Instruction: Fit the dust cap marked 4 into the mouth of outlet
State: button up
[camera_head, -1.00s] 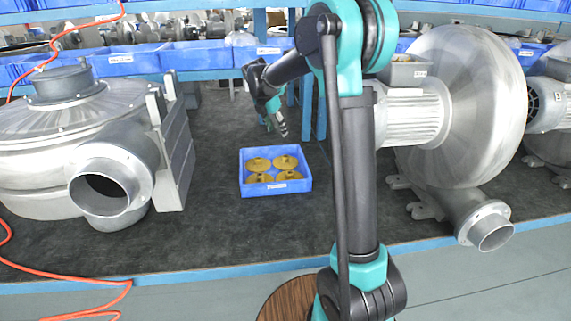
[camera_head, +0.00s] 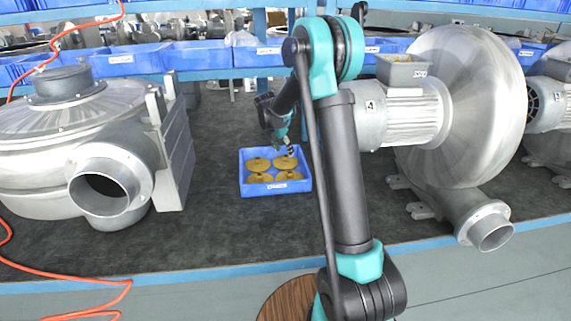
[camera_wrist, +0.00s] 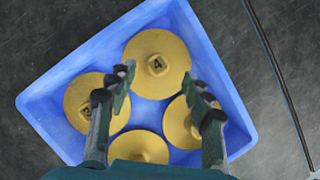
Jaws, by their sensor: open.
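The dust caps are yellow discs with a raised centre knob, lying in a blue tray (camera_head: 277,192). In the wrist view, the cap at the top (camera_wrist: 157,62) has a knob mark that reads like 4 or A. The left cap (camera_wrist: 80,103) has another mark, hard to read; the right cap (camera_wrist: 180,124) and bottom cap (camera_wrist: 138,147) show no readable mark. My gripper (camera_head: 289,150) is open and empty above the tray's back part; its fingers also show in the wrist view (camera_wrist: 161,82). A grey blower outlet with an open mouth (camera_head: 101,193) faces forward at left.
A second outlet (camera_head: 494,234) sits low on the right blower (camera_head: 463,100). The left blower (camera_head: 45,140) flanks the dark bench. Blue bins (camera_head: 203,56) line the back shelf. An orange hose (camera_head: 90,312) lies at lower left. Bare bench lies around the tray.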

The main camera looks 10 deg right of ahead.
aim_at(285, 156)
jog(key=x, duration=0.4)
jog(key=shift+w+a+f, duration=0.1)
jog(key=shift+a+f, duration=0.05)
jog(key=shift+f, duration=0.2)
jog(key=shift+c, duration=0.3)
grip_shut()
